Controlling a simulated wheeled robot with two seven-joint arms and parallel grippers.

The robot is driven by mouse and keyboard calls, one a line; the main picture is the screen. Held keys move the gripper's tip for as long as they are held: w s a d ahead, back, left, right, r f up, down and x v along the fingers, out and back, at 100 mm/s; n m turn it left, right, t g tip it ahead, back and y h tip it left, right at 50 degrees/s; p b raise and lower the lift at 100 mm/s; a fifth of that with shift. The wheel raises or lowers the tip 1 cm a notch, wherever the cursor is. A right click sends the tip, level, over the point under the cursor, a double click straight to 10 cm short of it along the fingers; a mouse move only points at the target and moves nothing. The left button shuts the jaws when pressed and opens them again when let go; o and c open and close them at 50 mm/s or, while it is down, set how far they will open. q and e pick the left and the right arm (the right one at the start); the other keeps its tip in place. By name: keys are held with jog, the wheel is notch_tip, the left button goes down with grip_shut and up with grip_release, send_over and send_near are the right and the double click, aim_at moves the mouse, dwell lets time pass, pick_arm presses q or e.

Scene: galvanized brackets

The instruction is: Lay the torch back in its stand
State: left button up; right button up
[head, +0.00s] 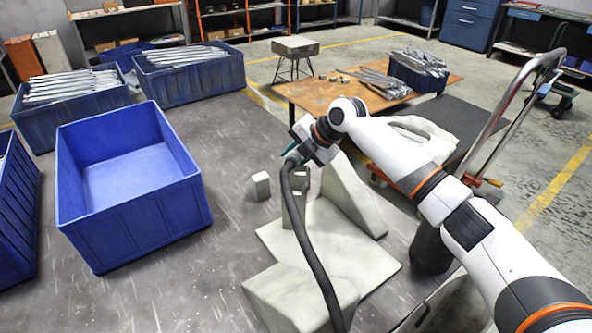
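A torch (291,158) with a dark teal end and a thick black hose is in the middle of the head view. Its hose runs down to the bottom edge. My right gripper (300,152) is closed around the torch end, above a pale grey stand. The stand has a flat base plate (325,245), a sloped upright panel (348,197) and a small post partly hidden behind the hose. The torch is close over the post; whether they touch cannot be told. My fingertips are mostly hidden by the gripper body. My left gripper is not in view.
A large empty blue crate (140,225) stands left, with a small grey block (261,186) to its right. A grey block (300,298) sits in front of the base plate. Crates of metal brackets (190,72) stand behind. A wooden table (325,95) and metal-handled cart (515,105) are right.

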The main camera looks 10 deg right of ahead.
notch_tip(320, 180, down, 8)
jog(key=shift+r, duration=0.2)
jog(key=o, duration=1)
jog(key=shift+c, duration=0.2)
jog(key=shift+f, duration=0.1)
